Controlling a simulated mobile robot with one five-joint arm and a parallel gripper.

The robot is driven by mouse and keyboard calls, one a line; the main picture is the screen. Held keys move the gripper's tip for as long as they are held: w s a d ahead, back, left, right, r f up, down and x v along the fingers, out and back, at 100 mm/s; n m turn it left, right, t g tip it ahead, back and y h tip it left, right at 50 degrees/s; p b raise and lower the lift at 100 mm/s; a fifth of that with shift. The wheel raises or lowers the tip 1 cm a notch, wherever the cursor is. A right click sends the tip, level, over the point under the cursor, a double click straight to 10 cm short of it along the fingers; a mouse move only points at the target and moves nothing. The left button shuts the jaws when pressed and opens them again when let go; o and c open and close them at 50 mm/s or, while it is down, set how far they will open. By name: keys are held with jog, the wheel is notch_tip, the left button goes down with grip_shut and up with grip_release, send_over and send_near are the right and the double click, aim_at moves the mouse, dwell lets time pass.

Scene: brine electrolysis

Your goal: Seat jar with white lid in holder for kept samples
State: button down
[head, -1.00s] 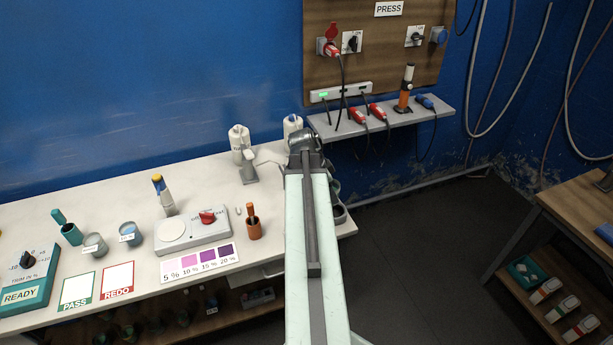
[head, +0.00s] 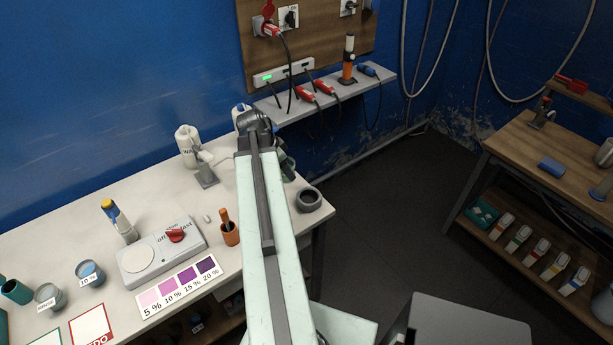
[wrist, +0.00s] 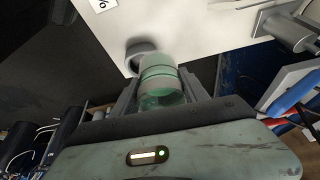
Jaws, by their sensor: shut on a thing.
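My gripper (wrist: 162,88) is shut on a greenish see-through jar (wrist: 160,72) in the wrist view. The jar's lid colour is not clear from here. A dark grey round holder (head: 309,199) with an open top stands at the right corner of the white bench in the head view. It also shows in the wrist view (wrist: 139,51), just beyond and left of the jar. The jar looks apart from it, though their outlines nearly meet in the picture. In the head view my arm mostly hides the gripper and jar.
A shelf (head: 330,92) with plugs is behind. Dark floor is open to the right.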

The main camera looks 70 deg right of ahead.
jog(key=s+d+f, duration=0.1)
jog(key=s+d, duration=0.1)
jog(key=s, duration=0.5)
jog(key=shift+s+d+f+m+b, duration=0.2)
jog(key=shift+f+m+b, duration=0.1)
jog(key=shift+m+b, duration=0.15)
jog(key=shift+f, duration=0.1)
notch_tip(320, 180, down, 6)
jog(key=b, duration=0.5)
jog(key=shift+r+b, duration=0.25)
jog(key=shift+b, duration=0.1)
jog(key=shift+f, duration=0.15)
jog(key=shift+f+b, duration=0.35)
jog(key=shift+b, duration=0.15)
jog(key=shift+f+b, duration=1)
dwell(3.2)
jog(key=shift+r, duration=0.2)
dwell(0.6)
